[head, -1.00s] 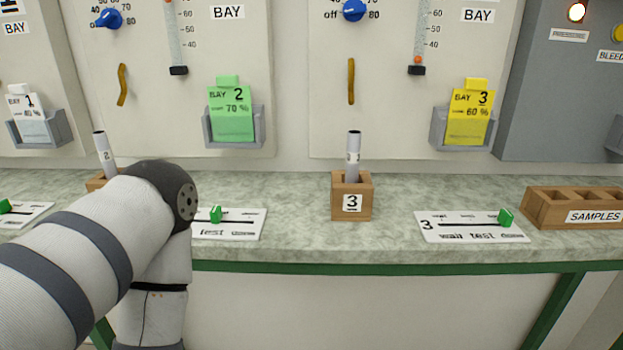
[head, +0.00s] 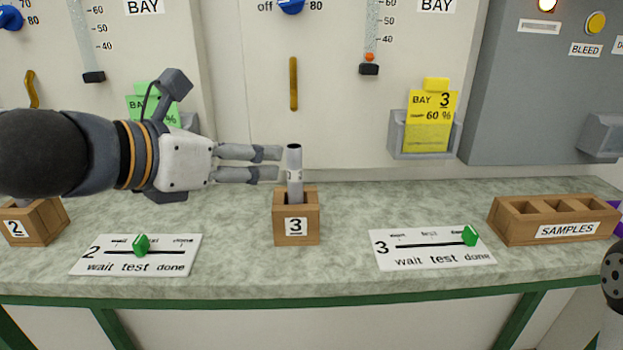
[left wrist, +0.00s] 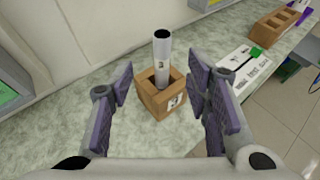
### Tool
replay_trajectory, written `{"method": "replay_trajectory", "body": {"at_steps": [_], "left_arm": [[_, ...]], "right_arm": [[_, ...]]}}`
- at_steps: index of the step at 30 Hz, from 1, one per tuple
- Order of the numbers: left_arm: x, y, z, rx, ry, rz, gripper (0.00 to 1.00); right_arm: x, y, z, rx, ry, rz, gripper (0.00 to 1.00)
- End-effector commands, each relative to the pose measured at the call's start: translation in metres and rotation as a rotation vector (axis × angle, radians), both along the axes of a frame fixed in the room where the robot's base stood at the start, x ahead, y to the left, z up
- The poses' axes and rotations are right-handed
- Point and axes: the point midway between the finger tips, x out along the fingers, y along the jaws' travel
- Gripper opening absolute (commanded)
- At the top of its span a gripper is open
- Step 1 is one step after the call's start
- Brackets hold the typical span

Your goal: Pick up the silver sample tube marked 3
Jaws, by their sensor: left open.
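The silver sample tube (head: 295,172) stands nearly upright in a wooden block marked 3 (head: 296,233) on the counter. In the left wrist view the tube (left wrist: 162,58) rises from the block (left wrist: 158,106), and a small dark mark shows on its side. My left gripper (head: 279,164) is open and comes in from the left, level with the upper part of the tube. Its fingertips are close to the tube. In the left wrist view the tube appears between and beyond the two fingers (left wrist: 160,90), and nothing is held.
A wooden rack marked SAMPLES (head: 505,226) stands at the right. A card with a green slider (head: 430,261) lies between rack and block; another (head: 110,263) lies left. Block 2 (head: 38,235) is at far left. The panel wall (head: 250,120) rises behind.

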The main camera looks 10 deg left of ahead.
Motion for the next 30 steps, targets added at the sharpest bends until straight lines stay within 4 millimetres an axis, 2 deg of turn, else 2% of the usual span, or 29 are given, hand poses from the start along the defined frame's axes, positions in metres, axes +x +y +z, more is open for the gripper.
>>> {"method": "replay_trajectory", "body": {"at_steps": [1,4,9,16,24,26,30], "left_arm": [[0.014,-0.005,-0.023,0.006,0.032,-0.003,0.44],[0.034,-0.013,-0.036,0.006,0.036,-0.002,0.44],[0.052,-0.021,-0.038,0.005,0.025,-0.002,0.44],[0.087,-0.038,-0.051,0.006,0.021,-0.002,0.44],[0.092,-0.041,-0.047,0.004,0.012,-0.003,0.44],[0.092,-0.041,-0.047,0.004,0.012,-0.003,0.33],[0.092,-0.041,-0.047,0.004,0.012,-0.003,0.02]], "right_arm": [[-0.013,0.0,-0.012,0.0,0.049,0.0,0.33],[-0.029,0.0,-0.027,0.0,0.107,0.0,0.33],[-0.037,0.0,-0.034,0.0,0.133,0.001,0.33],[-0.051,0.0,-0.049,-0.001,0.181,0.001,0.33],[-0.051,0.0,-0.049,-0.001,0.18,0.002,0.33],[-0.051,0.0,-0.049,-0.001,0.18,0.002,0.33],[-0.051,0.0,-0.049,-0.001,0.179,0.002,0.33]]}}
